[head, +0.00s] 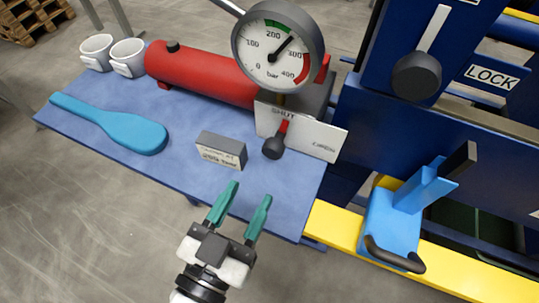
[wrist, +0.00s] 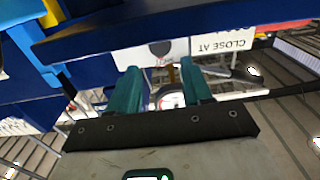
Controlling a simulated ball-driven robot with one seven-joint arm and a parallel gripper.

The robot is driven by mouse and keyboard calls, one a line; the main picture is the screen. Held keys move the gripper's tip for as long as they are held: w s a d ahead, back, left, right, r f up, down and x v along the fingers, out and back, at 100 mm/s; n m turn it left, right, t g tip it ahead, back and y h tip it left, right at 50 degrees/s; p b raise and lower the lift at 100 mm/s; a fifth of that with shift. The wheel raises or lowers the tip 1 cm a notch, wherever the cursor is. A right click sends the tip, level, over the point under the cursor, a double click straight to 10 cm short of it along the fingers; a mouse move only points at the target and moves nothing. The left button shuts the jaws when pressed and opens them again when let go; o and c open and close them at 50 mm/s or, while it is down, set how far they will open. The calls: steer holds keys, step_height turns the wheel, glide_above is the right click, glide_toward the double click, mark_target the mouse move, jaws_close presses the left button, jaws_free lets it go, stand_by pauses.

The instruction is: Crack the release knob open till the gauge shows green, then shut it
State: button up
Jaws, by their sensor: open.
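The release knob (head: 273,147) is a black ball on a short red stem, in front of a pale plate (head: 318,136) marked SHUT at left and OPEN at right. It sits near the SHUT end. The round gauge (head: 262,62) above has a green arc near 200 and a red arc from about 300 to 400. Its needle points up and right, between 200 and 300, just past the green arc's right end.
A grey block with a label (head: 221,150) stands left of the knob. A blue paddle (head: 125,130), white cups (head: 128,58) and a red cylinder (head: 205,75) are on the blue table. A LOCK lever (head: 416,76) and blue pedal-like part (head: 385,225) are at right.

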mark_target(271, 155)
steer(key=x, duration=0.9)
steer(key=shift+w+p, duration=0.2)
steer(key=shift+p, duration=0.15)
steer(key=shift+c, duration=0.5)
steer(key=c, duration=0.7)
steer(key=shift+o, duration=0.2)
steer(key=shift+d+f+n+b, duration=0.1)
steer(key=shift+n+b, duration=0.25)
steer(key=shift+n, duration=0.75)
steer(key=o, duration=0.8)
steer(key=shift+c, duration=0.2)
steer(key=v, duration=1.1)
